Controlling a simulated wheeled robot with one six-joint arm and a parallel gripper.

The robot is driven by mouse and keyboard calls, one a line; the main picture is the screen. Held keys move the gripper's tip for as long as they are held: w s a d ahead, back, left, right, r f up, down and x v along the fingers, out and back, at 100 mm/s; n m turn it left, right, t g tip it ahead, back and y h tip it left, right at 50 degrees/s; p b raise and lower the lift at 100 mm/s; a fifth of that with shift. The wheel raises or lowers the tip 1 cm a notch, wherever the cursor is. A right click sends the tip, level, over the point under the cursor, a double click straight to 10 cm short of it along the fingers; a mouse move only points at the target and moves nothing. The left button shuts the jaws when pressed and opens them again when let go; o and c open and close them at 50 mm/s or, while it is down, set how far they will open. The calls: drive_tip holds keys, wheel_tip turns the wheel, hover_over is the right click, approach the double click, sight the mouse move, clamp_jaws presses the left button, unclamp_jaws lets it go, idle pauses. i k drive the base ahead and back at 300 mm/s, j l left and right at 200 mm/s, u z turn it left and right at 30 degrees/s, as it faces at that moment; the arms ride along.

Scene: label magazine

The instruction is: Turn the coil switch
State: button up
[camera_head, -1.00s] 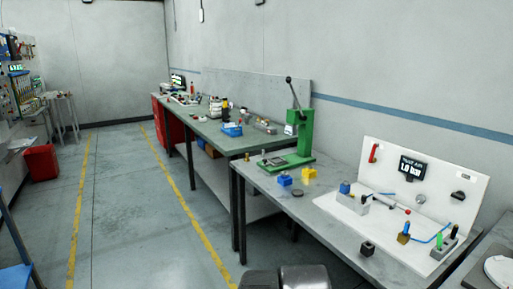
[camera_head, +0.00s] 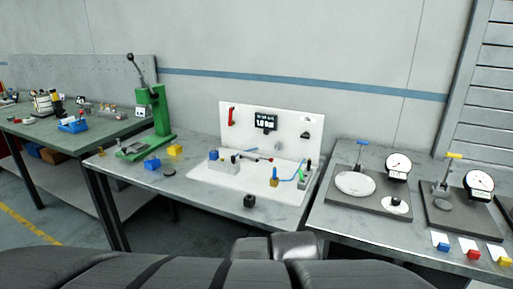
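A white test panel (camera_head: 243,142) stands upright at the back of a grey bench, with a white base plate in front. It carries a black display (camera_head: 265,122), a red handle (camera_head: 232,116) at its left and a small dark knob (camera_head: 306,135) at its right. A round grey part (camera_head: 279,146) sits below the display. I cannot tell which of these is the coil switch; no label is readable. My gripper is not visible; only dark grey parts of my own body show along the bottom edge.
A small black block (camera_head: 249,201) sits near the front edge. Dial gauges (camera_head: 398,165) stand on the right bench.

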sight(306, 135)
drive_tip(key=z, duration=0.15)
drive_tip(key=i+l+u, duration=0.15)
drive_tip(key=i+l, duration=0.15)
drive_tip(key=i+l+u, duration=0.1)
drive_tip(key=i+l, duration=0.15)
drive_tip(key=l, duration=0.15)
drive_tip(key=i+l+u, duration=0.15)
drive_tip(key=l, duration=0.25)
drive_tip(key=i, duration=0.1)
